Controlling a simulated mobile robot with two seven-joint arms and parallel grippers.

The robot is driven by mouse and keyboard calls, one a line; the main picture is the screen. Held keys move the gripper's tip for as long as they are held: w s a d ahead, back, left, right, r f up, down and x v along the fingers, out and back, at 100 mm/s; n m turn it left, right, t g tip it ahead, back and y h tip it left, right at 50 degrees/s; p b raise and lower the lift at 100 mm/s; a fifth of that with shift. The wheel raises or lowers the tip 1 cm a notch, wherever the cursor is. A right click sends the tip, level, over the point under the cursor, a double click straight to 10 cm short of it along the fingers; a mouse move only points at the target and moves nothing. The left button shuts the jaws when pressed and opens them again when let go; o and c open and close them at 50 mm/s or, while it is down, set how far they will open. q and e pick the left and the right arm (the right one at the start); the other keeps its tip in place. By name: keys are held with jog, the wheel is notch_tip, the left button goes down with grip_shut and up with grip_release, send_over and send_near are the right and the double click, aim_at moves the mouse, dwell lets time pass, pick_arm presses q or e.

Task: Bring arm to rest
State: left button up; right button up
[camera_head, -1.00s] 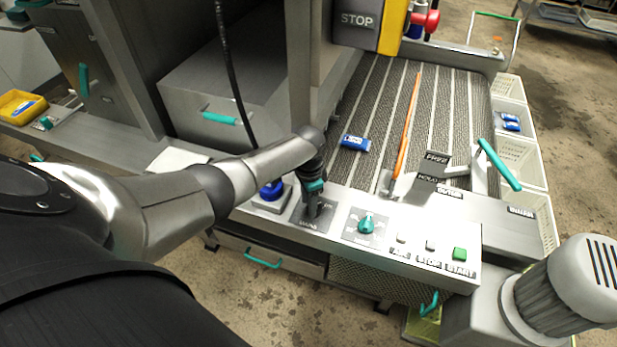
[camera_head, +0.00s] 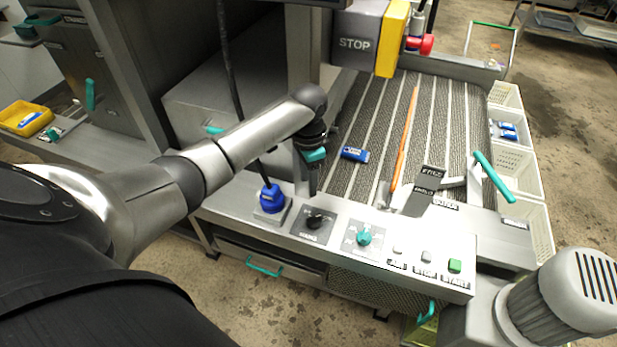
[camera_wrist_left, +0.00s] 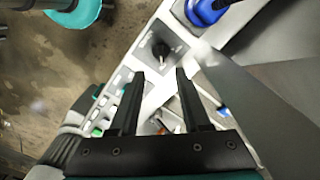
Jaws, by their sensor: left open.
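My left arm (camera_head: 215,160) comes in from the left and bends down over the control panel (camera_head: 390,250). My left gripper (camera_head: 312,190) points down, above the back edge of the panel, apart from the black knob (camera_head: 315,220). In the left wrist view the two fingers (camera_wrist_left: 158,76) are spread with nothing between them, and the black knob (camera_wrist_left: 160,50) shows just beyond their tips. My right gripper is not in view.
A blue-topped device (camera_head: 270,198) with a black cable stands left of the black knob. A teal knob (camera_head: 364,236) and small buttons lie to the right. A blue packet (camera_head: 355,153) and an orange rod (camera_head: 404,140) lie on the conveyor (camera_head: 450,120). A yellow-black STOP box (camera_head: 360,38) stands behind.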

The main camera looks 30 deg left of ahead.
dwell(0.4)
pick_arm(q)
jog(key=s+d+f+t, duration=0.1)
jog(key=s+d+f, duration=0.4)
jog(key=s+d, duration=0.6)
jog(key=s+d+r+n+t, duration=0.25)
jog(key=s+r+n, duration=0.2)
jog(key=s, duration=0.75)
notch_tip(320, 180, down, 28)
jog(key=s+g+b, duration=0.1)
jog(key=s+b, duration=0.1)
jog(key=b, duration=0.6)
jog(key=s+a+f+b, duration=0.1)
jog(key=s+f+b, duration=0.2)
jog(key=s+f, duration=0.4)
jog(key=s+a+f+g+b, duration=0.1)
jog(key=s+f+b, duration=0.3)
jog(key=s+f, duration=0.4)
notch_tip(320, 180, down, 7)
jog(key=shift+s+a+r, duration=0.1)
jog(key=shift+s+a, duration=0.1)
jog(key=shift+a, duration=0.6)
